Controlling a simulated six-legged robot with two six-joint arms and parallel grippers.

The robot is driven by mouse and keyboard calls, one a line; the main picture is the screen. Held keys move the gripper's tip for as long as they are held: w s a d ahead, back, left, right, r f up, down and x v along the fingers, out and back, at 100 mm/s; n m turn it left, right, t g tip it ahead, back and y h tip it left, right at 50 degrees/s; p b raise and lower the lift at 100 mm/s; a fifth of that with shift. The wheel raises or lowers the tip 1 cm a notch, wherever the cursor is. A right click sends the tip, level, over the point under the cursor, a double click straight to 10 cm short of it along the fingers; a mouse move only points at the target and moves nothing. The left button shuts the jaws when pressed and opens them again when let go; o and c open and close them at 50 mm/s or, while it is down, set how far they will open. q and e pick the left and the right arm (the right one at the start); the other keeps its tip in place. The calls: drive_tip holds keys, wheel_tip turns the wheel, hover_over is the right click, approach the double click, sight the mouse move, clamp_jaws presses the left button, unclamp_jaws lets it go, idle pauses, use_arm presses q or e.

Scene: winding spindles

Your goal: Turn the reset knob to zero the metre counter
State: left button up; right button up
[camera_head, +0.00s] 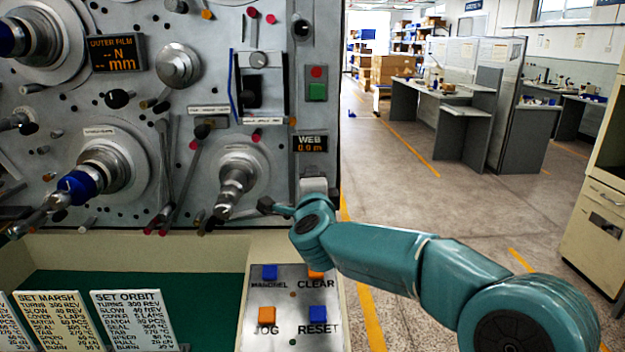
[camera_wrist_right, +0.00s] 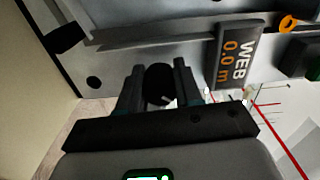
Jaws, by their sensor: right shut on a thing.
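The reset knob (camera_wrist_right: 158,84) is a dark round knob on the grey panel, seen in the right wrist view between the two fingers of my right gripper (camera_wrist_right: 158,70). The fingers are shut on it from both sides. In the head view my right gripper (camera_head: 313,186) is at the panel's right edge, just below the WEB counter, and hides the knob. The metre counter (camera_head: 311,144), labelled WEB, reads 0.0 m in orange; it also shows in the right wrist view (camera_wrist_right: 234,56), turned sideways, with the same reading. My left gripper is not in view.
A sloped console (camera_head: 288,290) with MANDREL, CLEAR, JOG and RESET buttons lies below my right arm. Metal spindles (camera_head: 238,182) and several small knobs stick out of the panel on the left. Instruction cards (camera_head: 133,320) stand at lower left.

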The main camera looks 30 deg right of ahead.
drive_tip(key=n+p, duration=0.5)
drive_tip(key=n, duration=0.2)
drive_tip(key=shift+r+p, duration=0.2)
drive_tip(key=shift+p, duration=0.1)
drive_tip(key=shift+f+n+p, duration=0.15)
drive_tip(key=shift+n+p, duration=0.15)
drive_tip(key=shift+n, duration=0.3)
drive_tip(key=o, duration=0.9)
drive_tip(key=shift+o, duration=0.2)
drive_tip(key=b+v, duration=0.2)
drive_tip(key=v, duration=0.5)
